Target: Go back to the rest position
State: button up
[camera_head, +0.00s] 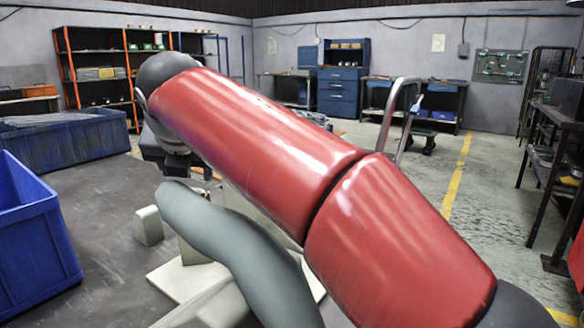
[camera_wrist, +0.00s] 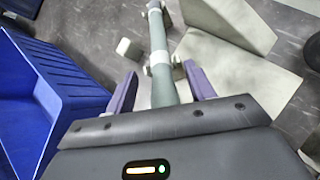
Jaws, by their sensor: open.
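My gripper (camera_wrist: 160,89) is open in the wrist view, with its two purple fingers apart. A grey-green tube with pale collars (camera_wrist: 158,50) shows between and beyond the fingers; I cannot tell how far below them it lies. No object is seen clasped. In the head view my red arm reaches from the lower right to the upper left across the picture. The dark gripper end (camera_head: 165,150) is partly hidden behind it, and its fingertips cannot be made out. No galvanized bracket can be clearly identified.
A blue bin (camera_head: 38,245) stands at the left edge, with a longer blue bin (camera_head: 70,143) behind it. A small pale block (camera_head: 148,226) sits on the dark surface near my arm. A shelf rack (camera_head: 62,60) and blue cabinet (camera_head: 340,90) stand far back. Open floor lies at right.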

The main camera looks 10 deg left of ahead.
jog(key=s+d+f+m+h, duration=0.1)
jog(key=s+d+f+m, duration=0.15)
jog(key=d+m, duration=0.55)
jog(key=s+d+f+m+h, duration=0.15)
jog(key=d+f+m, duration=0.3)
jog(key=d, duration=0.55)
jog(key=s+d+f+m+h, duration=0.1)
jog(key=s+d+f+m, duration=0.15)
jog(key=d+m, duration=0.6)
jog(key=s+d+f+m+g, duration=0.2)
jog(key=s+d+f+m, duration=1)
jog(key=f+m, duration=0.3)
jog(key=shift+d+f+m, duration=0.25)
jog(key=shift+d+m, duration=0.55)
jog(key=shift+m, duration=0.3)
